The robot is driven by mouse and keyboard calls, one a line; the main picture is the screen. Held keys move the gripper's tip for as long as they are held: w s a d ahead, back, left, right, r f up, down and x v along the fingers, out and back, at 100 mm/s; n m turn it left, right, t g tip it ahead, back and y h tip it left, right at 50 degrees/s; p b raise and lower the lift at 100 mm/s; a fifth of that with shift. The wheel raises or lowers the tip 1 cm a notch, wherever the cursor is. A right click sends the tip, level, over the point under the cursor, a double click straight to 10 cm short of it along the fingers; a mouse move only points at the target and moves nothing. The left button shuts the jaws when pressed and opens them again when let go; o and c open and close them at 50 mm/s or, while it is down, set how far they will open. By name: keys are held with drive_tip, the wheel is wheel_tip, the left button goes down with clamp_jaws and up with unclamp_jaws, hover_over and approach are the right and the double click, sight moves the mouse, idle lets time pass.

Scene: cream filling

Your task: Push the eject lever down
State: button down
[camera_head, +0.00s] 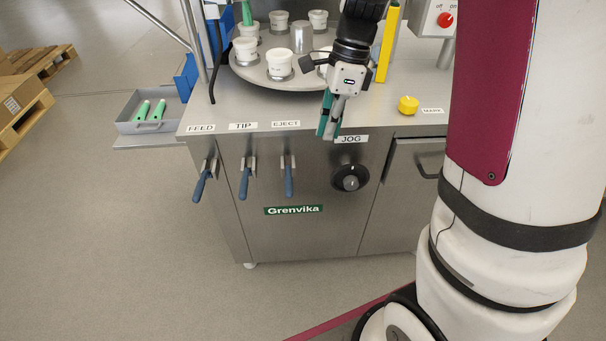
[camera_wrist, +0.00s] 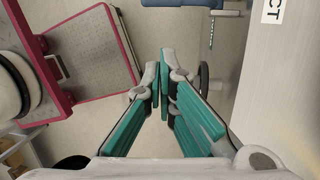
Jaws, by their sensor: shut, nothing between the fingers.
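The eject lever (camera_head: 289,180) has a blue handle and a metal bracket on the cabinet front, under the EJECT label (camera_head: 286,124). Its handle extends downward in the picture; how far it stands out from the panel is hard to tell. My gripper (camera_head: 328,130) is shut and empty, pointing down by the counter's front edge, above and to the right of the lever and apart from it. In the wrist view, my gripper's teal fingers (camera_wrist: 163,88) meet at the tips. A blue handle (camera_wrist: 182,3) crosses the top edge there, clear of the fingers; it may be the eject lever.
The tip lever (camera_head: 245,183) and feed lever (camera_head: 202,186) hang to the left. The JOG knob (camera_head: 350,178) is on the right, below my gripper. A turntable (camera_head: 262,78) with white cups and a yellow button (camera_head: 408,105) are on top. Floor in front is clear.

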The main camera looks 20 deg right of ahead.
drive_tip(key=b, duration=0.2)
approach(289, 181)
drive_tip(key=s+d+f, duration=0.3)
drive_tip(key=d+f, duration=0.1)
drive_tip(key=f, duration=0.1)
drive_tip(key=shift+w+a+f+b, duration=0.1)
drive_tip(key=shift+a+f+b, duration=0.2)
drive_tip(key=shift+a+f, duration=0.4)
drive_tip(key=shift+w+a+f+b, duration=0.1)
drive_tip(key=shift+a+f+b, duration=0.25)
drive_tip(key=shift+a, duration=0.55)
drive_tip(key=shift+f, duration=0.15)
